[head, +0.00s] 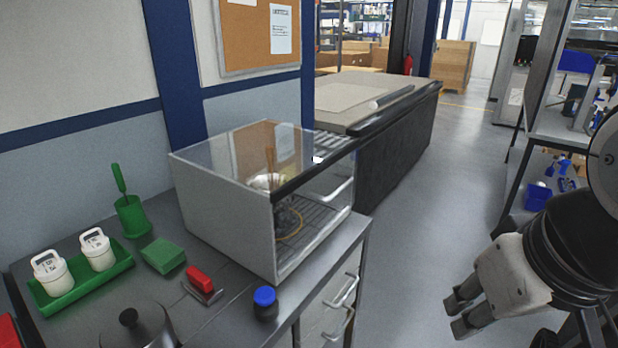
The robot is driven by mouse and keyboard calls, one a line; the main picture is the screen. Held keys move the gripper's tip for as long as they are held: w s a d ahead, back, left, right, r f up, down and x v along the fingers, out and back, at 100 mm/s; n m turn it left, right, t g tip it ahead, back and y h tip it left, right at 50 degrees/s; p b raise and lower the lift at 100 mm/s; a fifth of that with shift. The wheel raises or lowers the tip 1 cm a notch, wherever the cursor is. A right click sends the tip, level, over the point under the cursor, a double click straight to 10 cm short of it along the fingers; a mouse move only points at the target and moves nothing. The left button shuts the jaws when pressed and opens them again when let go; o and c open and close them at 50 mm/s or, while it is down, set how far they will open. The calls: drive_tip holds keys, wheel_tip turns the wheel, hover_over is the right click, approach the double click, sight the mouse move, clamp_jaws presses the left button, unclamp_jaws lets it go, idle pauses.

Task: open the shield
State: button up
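A box-shaped enclosure with pale grey side walls (228,216) stands on the grey bench, with a clear top. Its clear front shield (317,205) faces right, below a dark bar on the top front edge. A pale handle (341,188) shows on the front, and the shield looks down and closed. Through the clear panels I see a slatted floor and a machined part (287,219), partly blurred by reflections. My gripper (458,316) is at the lower right, well away from the enclosure. Its two fingers are apart with nothing between them.
Drawer handles (343,290) stick out below. The floor (430,205) between bench and right-hand shelving is clear.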

drive_tip(key=w+d+r+n+t+h, duration=0.1)
drive_tip(key=w+d+r+n+t, duration=0.2)
drive_tip(key=w, duration=0.6)
drive_tip(key=w+d+n+t, duration=0.2)
drive_tip(key=w+d+n, duration=0.2)
drive_tip(key=w, duration=0.4)
drive_tip(key=w+d+r+n+t+h, duration=0.1)
drive_tip(key=w+d+r+n+t, duration=0.2)
drive_tip(key=w, duration=0.6)
drive_tip(key=n+g+y+b, duration=0.2)
drive_tip(key=n+g+y, duration=0.1)
drive_tip(key=n+y, duration=1.3)
approach(343, 188)
drive_tip(key=w+a, duration=0.2)
drive_tip(key=a, duration=0.1)
drive_tip(key=w+a+f+n+h, duration=0.1)
drive_tip(key=w+a, duration=0.1)
drive_tip(key=w+a+n, duration=0.1)
drive_tip(key=w+a, duration=0.1)
drive_tip(key=a, duration=0.1)
drive_tip(key=shift+a+f+h, duration=0.15)
drive_tip(key=shift+a+h, duration=0.15)
clamp_jaws()
